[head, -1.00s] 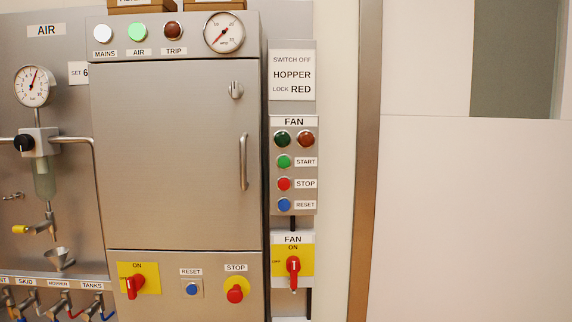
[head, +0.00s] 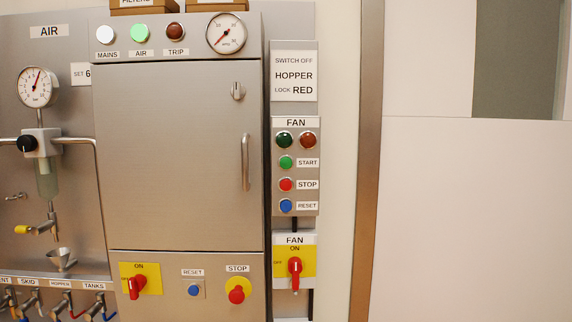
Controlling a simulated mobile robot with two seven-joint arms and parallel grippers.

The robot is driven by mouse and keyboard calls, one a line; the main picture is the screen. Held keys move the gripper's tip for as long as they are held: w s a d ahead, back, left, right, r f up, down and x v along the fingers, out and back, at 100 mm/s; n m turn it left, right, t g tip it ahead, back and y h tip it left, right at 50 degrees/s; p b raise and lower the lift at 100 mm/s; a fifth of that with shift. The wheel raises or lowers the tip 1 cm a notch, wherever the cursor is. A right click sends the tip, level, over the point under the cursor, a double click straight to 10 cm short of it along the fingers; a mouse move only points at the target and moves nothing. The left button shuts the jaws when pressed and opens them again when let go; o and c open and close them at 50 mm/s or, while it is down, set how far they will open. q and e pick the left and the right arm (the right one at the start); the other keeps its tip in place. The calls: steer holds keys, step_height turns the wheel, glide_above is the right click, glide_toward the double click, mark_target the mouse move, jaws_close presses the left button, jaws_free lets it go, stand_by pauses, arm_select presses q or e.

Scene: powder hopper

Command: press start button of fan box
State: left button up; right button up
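The fan box (head: 311,136) is a narrow grey panel labelled FAN, mounted on the wall right of the large steel cabinet. Its green start button (head: 286,162) sits beside a START label. A red stop button (head: 286,184) and a blue reset button (head: 286,206) are below it. Above it are a dark green lamp (head: 284,140) and a dark red lamp (head: 308,140), both looking unlit. Neither of my grippers shows in the head view.
A fan switch (head: 295,266) with a red handle on a yellow plate is below the fan box. The steel cabinet (head: 180,150) stands left, with a handle (head: 245,162) and a red stop knob (head: 237,291). A brown post (head: 367,180) is right. Nothing blocks the fan box.

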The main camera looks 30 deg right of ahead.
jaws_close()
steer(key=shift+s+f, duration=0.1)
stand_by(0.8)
